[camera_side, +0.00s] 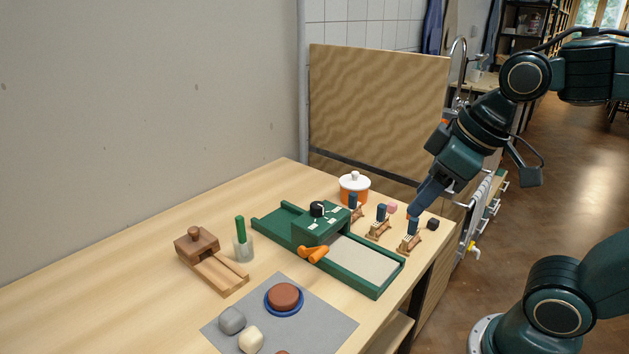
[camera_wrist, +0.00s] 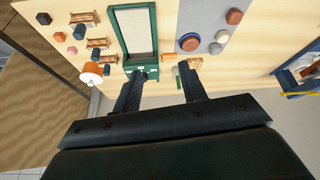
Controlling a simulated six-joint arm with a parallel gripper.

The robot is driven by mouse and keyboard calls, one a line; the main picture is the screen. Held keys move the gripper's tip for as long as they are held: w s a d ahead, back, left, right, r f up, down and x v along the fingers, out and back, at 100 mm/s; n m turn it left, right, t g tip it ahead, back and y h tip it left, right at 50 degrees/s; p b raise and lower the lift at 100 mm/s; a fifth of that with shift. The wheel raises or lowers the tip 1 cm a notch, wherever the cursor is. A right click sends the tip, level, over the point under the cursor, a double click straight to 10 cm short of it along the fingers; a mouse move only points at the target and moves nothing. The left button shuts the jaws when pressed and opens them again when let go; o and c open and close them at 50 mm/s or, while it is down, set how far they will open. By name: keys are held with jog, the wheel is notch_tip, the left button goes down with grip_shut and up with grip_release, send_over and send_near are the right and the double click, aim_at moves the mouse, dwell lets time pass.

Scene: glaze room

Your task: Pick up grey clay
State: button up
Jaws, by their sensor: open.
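The grey clay (camera_side: 231,320) is a rounded grey lump on the grey mat (camera_side: 318,315) at the front of the table, beside a cream lump (camera_side: 251,340). In the wrist view the grey clay (camera_wrist: 215,48) lies near the mat's lower edge, right of a blue plate. My gripper (camera_side: 414,211) is above the table's right end, far from the clay. In the wrist view its two fingers (camera_wrist: 161,70) are spread with nothing held between them.
A blue plate (camera_side: 270,311) bears a reddish-brown disc.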

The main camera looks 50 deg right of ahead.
jog(key=w+a+f+n+g+y, duration=0.1)
jog(key=w+a+n, duration=0.3)
jog(key=w, duration=0.3)
jog(key=w+a+f+n+g+y, duration=0.1)
jog(key=w+a+n+g, duration=0.1)
jog(key=w+a+n, duration=0.4)
jog(key=w+a+f+n+g+y, duration=0.2)
jog(key=w+a+f+n, duration=0.4)
jog(key=w+f, duration=0.2)
jog(key=shift+w+a+f, duration=0.35)
jog(key=shift+w+a, duration=0.05)
jog(key=shift+w, duration=0.4)
send_near(228, 326)
jog(key=shift+w+a+f, duration=0.1)
jog(key=shift+a+f, duration=0.15)
jog(key=shift+f, duration=0.4)
jog(key=shift+x, duration=2.6)
